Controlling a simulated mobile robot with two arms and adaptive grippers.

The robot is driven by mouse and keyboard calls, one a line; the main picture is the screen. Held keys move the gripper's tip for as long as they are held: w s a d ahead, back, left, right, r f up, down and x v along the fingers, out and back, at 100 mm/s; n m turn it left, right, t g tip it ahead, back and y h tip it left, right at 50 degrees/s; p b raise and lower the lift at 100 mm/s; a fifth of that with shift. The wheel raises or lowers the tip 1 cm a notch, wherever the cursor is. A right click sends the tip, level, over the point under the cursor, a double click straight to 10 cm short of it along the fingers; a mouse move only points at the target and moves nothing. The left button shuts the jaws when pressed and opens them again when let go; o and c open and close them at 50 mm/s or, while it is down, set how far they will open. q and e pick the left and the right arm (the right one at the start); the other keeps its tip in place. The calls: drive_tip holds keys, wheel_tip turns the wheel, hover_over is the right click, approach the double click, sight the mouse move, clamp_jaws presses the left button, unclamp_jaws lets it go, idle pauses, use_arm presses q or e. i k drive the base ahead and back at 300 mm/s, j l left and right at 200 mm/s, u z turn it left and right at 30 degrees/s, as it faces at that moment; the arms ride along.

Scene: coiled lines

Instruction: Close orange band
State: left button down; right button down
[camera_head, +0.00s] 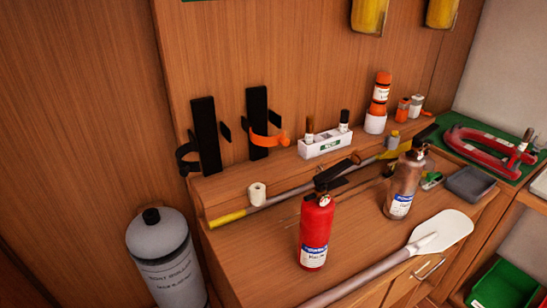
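The orange band (266,141) is a curved strip on the front of an upright black bracket (257,115), on the ledge by the wooden back panel. It juts out to the right of the bracket, and its right end looks free. It appears open with nothing inside it. A matching black band (187,158) curves out to the left of a second black bracket (205,135). Neither of my grippers is in view.
A red extinguisher (317,230) and a brownish metallic one (404,185) stand on the counter. A paddle (440,232) lies in front. A yellow-ended pole (270,201) lies below the bands, near a white roll (257,194). A grey cylinder (165,258) stands at lower left.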

sight(259, 140)
drive_tip(key=k+j+u, duration=0.3)
drive_tip(key=k+j, duration=0.45)
